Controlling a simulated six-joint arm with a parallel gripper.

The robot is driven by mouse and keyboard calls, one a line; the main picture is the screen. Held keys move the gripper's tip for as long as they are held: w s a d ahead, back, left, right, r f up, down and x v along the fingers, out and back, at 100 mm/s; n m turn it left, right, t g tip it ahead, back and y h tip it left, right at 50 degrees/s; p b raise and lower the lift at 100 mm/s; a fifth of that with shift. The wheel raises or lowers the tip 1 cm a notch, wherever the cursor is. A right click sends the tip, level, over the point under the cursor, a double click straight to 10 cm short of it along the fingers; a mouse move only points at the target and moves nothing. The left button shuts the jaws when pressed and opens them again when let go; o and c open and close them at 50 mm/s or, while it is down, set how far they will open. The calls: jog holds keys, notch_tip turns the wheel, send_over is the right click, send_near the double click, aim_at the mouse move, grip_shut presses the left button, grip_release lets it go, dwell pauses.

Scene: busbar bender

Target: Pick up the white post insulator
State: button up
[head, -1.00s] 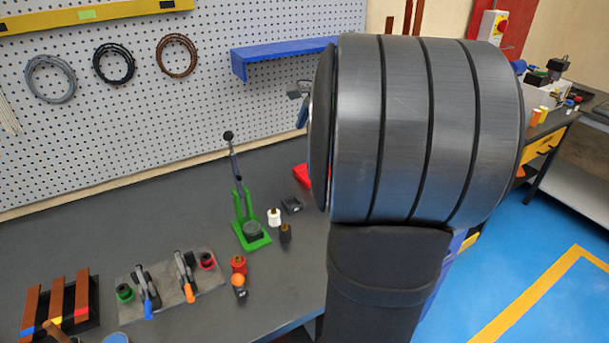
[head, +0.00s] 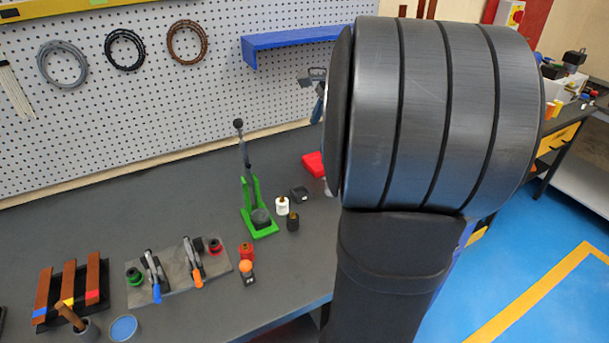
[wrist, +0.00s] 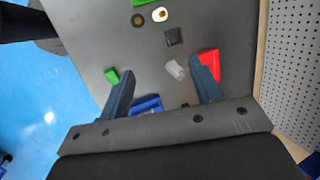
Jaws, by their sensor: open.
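The white post insulator (head: 282,206) stands upright on the grey bench in the head view, right of the green lever press. It has a brass-coloured top. A dark insulator (head: 293,221) stands close beside it. In the wrist view the white insulator (wrist: 159,14) is near the top edge, seen from above, with the dark insulator (wrist: 138,19) to its left. My gripper (wrist: 162,70) is open with nothing between its fingers. The white insulator lies beyond the fingertips, apart from them. My arm hides the gripper in the head view.
The green press (head: 260,222) and a black block (head: 299,193) stand near the insulator. A red bin (head: 314,163) is behind. Red and orange pieces (head: 247,266) stand nearer the front. In the wrist view a pale grey block (wrist: 175,69) lies below between the fingers.

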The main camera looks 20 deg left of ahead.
jog(key=m+g, duration=0.2)
jog(key=m, duration=0.5)
send_near(284, 198)
jog(key=x, duration=0.6)
jog(key=shift+d, duration=0.3)
jog(key=shift+a+x, duration=0.15)
jog(key=shift+x, duration=1.3)
jog(key=shift+a+x, duration=0.15)
jog(key=shift+x, duration=1.35)
jog(key=shift+r, duration=0.2)
jog(key=c, duration=1.1)
